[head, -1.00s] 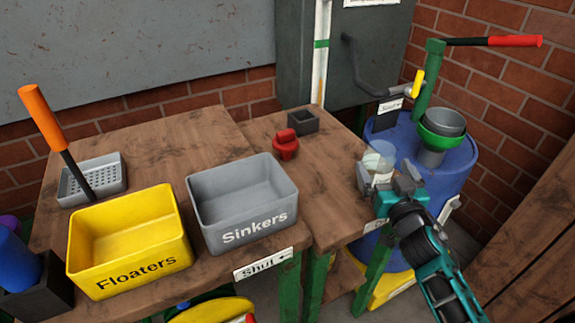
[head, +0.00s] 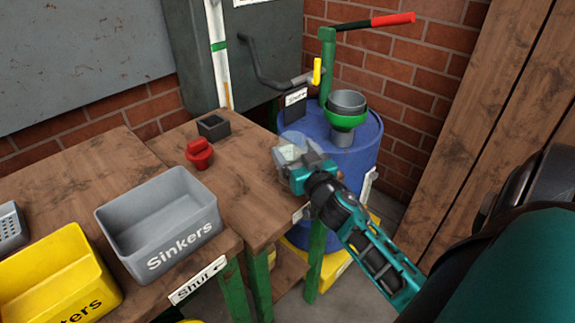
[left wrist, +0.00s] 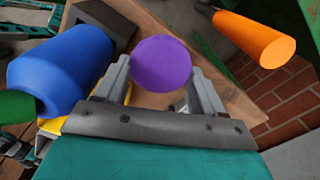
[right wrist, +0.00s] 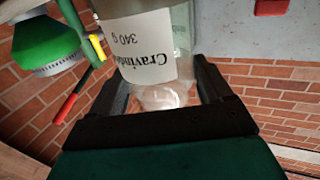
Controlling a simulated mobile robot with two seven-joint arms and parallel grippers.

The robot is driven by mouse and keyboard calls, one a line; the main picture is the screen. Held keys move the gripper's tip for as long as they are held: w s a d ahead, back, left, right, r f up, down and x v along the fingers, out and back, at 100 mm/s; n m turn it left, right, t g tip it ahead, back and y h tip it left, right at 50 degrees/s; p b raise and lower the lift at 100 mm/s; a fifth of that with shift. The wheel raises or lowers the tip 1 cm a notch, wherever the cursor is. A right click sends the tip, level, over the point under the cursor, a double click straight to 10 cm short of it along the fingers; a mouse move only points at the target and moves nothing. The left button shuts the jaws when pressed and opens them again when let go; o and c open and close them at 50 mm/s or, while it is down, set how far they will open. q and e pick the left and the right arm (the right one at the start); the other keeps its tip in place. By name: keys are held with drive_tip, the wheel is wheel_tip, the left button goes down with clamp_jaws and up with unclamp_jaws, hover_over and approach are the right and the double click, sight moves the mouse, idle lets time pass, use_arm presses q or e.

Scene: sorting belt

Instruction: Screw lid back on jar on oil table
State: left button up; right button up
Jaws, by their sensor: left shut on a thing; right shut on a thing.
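My right gripper (head: 297,165) is shut on a clear jar (head: 289,147) over the right edge of the small wooden table. In the right wrist view, the jar (right wrist: 183,35) sits between the fingers, its white label (right wrist: 148,48) upside down. The jar's mouth is not clear to see. My left gripper (left wrist: 160,88) shows only in the left wrist view, shut on a purple round thing (left wrist: 161,63). I cannot tell whether that is the jar's lid. A red knobbed piece (head: 200,153) stands on the small table.
A blue barrel (head: 350,155) with a green and grey funnel (head: 346,108) stands right of the table. A small dark box (head: 214,126) is at the table's back. The grey Sinkers bin (head: 160,225) and yellow Floaters bin (head: 60,275) are left. The small table's middle is clear.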

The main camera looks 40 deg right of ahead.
drive_tip(key=c, duration=0.7)
drive_tip(key=shift+c, duration=0.2)
use_arm(q)
drive_tip(key=shift+r+p, duration=0.3)
use_arm(e)
drive_tip(key=shift+r, duration=0.55)
use_arm(q)
wheel_tip(320, 180, up, 6)
drive_tip(key=p, duration=0.6)
drive_tip(key=shift+r, duration=0.25)
use_arm(e)
wheel_tip(320, 180, up, 19)
use_arm(q)
drive_tip(key=shift+p, duration=0.3)
